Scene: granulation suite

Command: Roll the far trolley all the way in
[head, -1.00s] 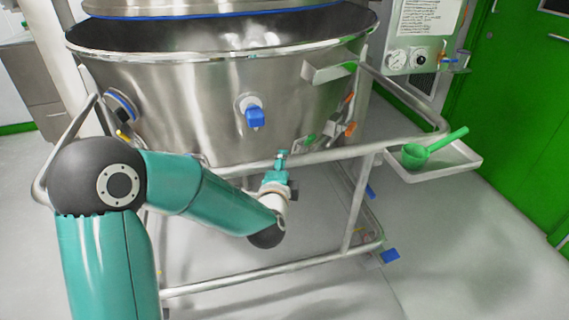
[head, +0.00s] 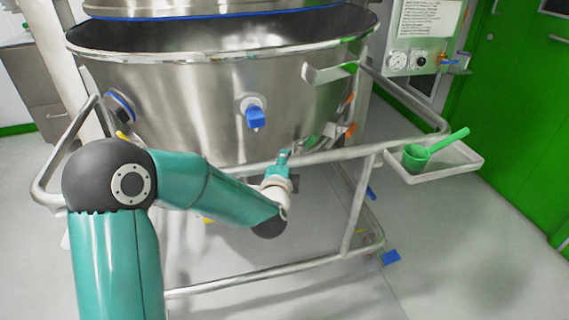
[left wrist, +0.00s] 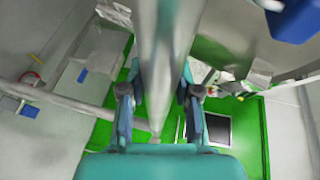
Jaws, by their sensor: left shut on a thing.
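The trolley is a steel tube frame (head: 352,215) with a horizontal push rail (head: 342,153) along its near side. It carries a large open steel bowl (head: 190,105) with a blue-capped port (head: 255,116) in front. My left gripper (head: 282,162) is at the middle of the rail, below the port, and is shut on it. In the left wrist view the two fingers (left wrist: 160,78) lie on either side of the rail (left wrist: 163,35). The bowl's underside is partly hidden by my left arm. My right gripper is not in view.
A side tray (head: 462,160) with a green scoop (head: 435,148) juts out on the trolley's right. A blue caster pedal (head: 390,257) is at the lower right. A lid with a blue seal (head: 215,14) hangs above the bowl. A gauge panel (head: 408,62) and green door (head: 525,130) are at right; floor there is clear.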

